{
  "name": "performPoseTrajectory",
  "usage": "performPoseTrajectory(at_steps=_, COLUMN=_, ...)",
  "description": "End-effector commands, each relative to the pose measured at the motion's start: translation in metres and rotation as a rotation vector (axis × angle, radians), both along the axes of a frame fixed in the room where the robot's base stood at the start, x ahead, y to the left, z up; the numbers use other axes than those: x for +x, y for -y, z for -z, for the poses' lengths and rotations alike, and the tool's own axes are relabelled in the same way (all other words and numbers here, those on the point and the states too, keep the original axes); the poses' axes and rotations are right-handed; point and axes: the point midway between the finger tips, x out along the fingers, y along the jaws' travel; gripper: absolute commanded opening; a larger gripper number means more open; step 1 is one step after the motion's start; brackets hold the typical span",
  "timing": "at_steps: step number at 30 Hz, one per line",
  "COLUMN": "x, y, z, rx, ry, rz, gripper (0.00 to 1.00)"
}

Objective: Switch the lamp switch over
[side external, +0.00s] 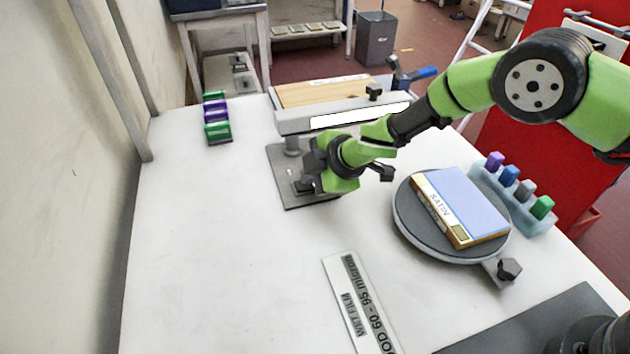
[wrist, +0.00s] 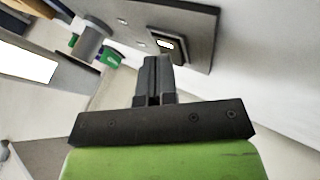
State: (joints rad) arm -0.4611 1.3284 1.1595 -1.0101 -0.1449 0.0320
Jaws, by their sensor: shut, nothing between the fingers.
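The lamp switch is a small dark box with a bright white patch on top (wrist: 166,44), on the grey base plate (wrist: 200,22) of the tunnel. My gripper (wrist: 153,62) is shut and empty, with its fingertips close to the switch's near edge in the wrist view. I cannot tell whether they touch it, nor which way the switch is set. In the side view my gripper (side external: 305,184) is low over the base plate (side external: 295,202) and largely hides the switch. The curing tunnel (side external: 290,122) stands behind, with a bright white strip (side external: 360,115) along its front.
A round turntable (side external: 415,228) at right carries a block labelled SATIN (side external: 465,205). Behind it is a rack (side external: 540,222) of coloured pieces. A labelled strip (side external: 360,305) lies in front. Green and purple blocks (side external: 216,116) stand at back left. The table's left side is clear.

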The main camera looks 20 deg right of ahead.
Motion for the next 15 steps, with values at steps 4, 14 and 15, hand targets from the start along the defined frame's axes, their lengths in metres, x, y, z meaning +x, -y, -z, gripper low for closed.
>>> performPoseTrajectory(at_steps=4, x=0.0, y=-0.001, z=-0.004, rx=0.0, ry=0.001, rz=-0.001, gripper=0.0)
performPoseTrajectory(at_steps=14, x=0.0, y=-0.002, z=-0.015, rx=0.0, ry=0.0, rz=0.0, gripper=0.0)
performPoseTrajectory(at_steps=15, x=0.0, y=-0.002, z=-0.015, rx=0.001, ry=0.0, rz=0.001, gripper=0.0)
